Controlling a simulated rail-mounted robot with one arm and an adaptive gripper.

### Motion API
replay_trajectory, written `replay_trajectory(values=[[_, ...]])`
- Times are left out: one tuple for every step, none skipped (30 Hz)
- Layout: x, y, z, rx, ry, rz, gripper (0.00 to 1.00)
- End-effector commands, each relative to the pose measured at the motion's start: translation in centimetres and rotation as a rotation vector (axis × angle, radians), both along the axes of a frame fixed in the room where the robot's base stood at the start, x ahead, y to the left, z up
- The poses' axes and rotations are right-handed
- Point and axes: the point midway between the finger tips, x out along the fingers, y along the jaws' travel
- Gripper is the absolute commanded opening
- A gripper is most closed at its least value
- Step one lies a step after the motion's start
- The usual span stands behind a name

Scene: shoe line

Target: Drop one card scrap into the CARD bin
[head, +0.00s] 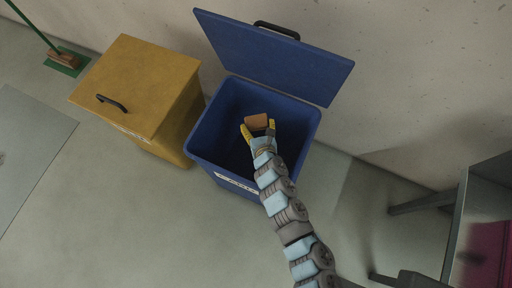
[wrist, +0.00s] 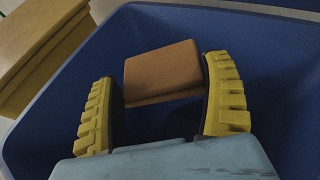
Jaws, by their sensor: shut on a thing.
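A brown card scrap (head: 257,122) is between the yellow fingers of my gripper (head: 259,130). In the wrist view the card scrap (wrist: 163,72) is a flat, block-like piece, and my gripper (wrist: 165,95) is shut on it. The blue bin (head: 211,123) has its lid (head: 270,55) swung up against the wall. My gripper and the scrap are over the bin's open mouth, with blue inner walls (wrist: 270,50) around them in the wrist view. A white label (head: 237,184) is on the bin's front, partly hidden by my arm and too small to read.
A yellow bin (head: 140,80) with its lid shut stands left of the blue bin. A green broom (head: 62,58) is at the far left. A dark metal stand (head: 465,215) is at the right. The floor in front is clear.

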Motion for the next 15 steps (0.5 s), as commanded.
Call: replay_trajectory(values=[[0.0, 0.0, -0.8, 0.001, 0.000, -0.001, 0.45], [0.0, 0.0, -1.0, 0.001, 0.000, -0.002, 0.45], [0.0, 0.0, -1.3, 0.002, 0.000, -0.002, 0.45], [0.0, 0.0, -1.6, 0.001, 0.001, -0.002, 0.45], [0.0, 0.0, -1.7, 0.001, 0.001, -0.002, 0.45], [0.0, 0.0, -1.9, 0.001, 0.001, -0.002, 0.45], [0.0, 0.0, -2.0, 0.001, 0.001, -0.002, 0.45], [0.0, 0.0, -2.1, 0.001, 0.001, -0.002, 0.45], [0.0, 0.0, -2.2, 0.001, 0.001, -0.002, 0.45], [0.0, 0.0, -2.3, 0.001, 0.001, -0.002, 0.45], [0.0, 0.0, -2.3, 0.000, 0.001, -0.001, 0.45], [0.0, 0.0, -2.3, 0.000, 0.001, -0.001, 0.45], [0.0, 0.0, -2.3, 0.000, 0.001, -0.001, 0.45], [0.0, 0.0, -2.3, 0.000, 0.001, -0.001, 0.45], [0.0, 0.0, -2.3, 0.000, 0.001, -0.001, 0.45]])
